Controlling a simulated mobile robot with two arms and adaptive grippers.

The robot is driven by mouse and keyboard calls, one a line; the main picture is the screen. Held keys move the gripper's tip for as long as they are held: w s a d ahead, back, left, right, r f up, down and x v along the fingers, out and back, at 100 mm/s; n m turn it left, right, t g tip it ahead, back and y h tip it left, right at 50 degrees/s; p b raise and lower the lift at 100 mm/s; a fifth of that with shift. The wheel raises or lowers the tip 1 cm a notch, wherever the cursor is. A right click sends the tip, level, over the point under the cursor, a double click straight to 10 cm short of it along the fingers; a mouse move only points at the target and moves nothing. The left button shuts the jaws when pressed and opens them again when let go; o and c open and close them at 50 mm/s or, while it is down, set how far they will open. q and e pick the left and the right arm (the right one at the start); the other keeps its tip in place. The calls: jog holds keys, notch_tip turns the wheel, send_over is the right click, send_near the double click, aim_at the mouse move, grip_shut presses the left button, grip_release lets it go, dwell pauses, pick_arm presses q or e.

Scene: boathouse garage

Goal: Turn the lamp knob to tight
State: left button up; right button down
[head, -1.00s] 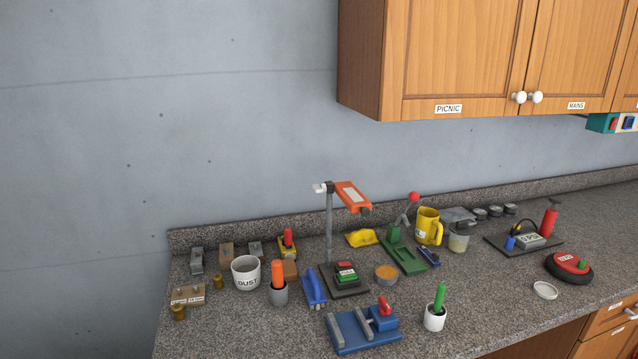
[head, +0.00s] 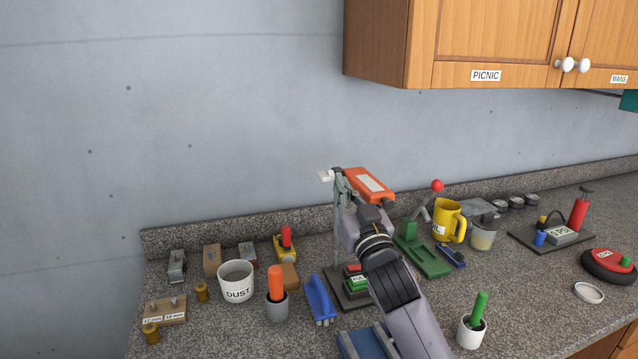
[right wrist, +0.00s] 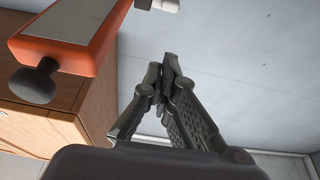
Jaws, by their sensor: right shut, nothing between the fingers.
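The lamp stands on the counter, with a grey post and an orange head (head: 369,186). A white knob or lever (head: 325,176) sticks out left at the post's top; part of it shows at the top edge of the right wrist view (right wrist: 166,5). A dark knob (right wrist: 34,84) sits on the orange head in the right wrist view. My right gripper (head: 341,178) is shut and empty, its fingers upright by the top of the post, just below and right of the white piece. In the right wrist view its fingertips (right wrist: 168,62) appear apart from both.
A blue clamp block (head: 360,343), partly behind my arm, a blue brush (head: 320,300) and a grey cup with an orange handle (head: 277,305) stand near the lamp base. A yellow mug (head: 447,222) is right. The wooden cabinet (head: 480,40) hangs above right.

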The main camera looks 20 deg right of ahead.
notch_tip(320, 180, up, 4)
jog(key=p, duration=0.3)
send_over(326, 176)
jog(key=s, duration=0.2)
pick_arm(q)
jog(key=s+r, duration=0.1)
jog(key=r, duration=0.2)
jog(key=shift+s+p, duration=0.35)
pick_arm(e)
notch_tip(326, 176, down, 4)
jog(key=shift+s+r, duration=0.1)
jog(key=shift+s, duration=0.05)
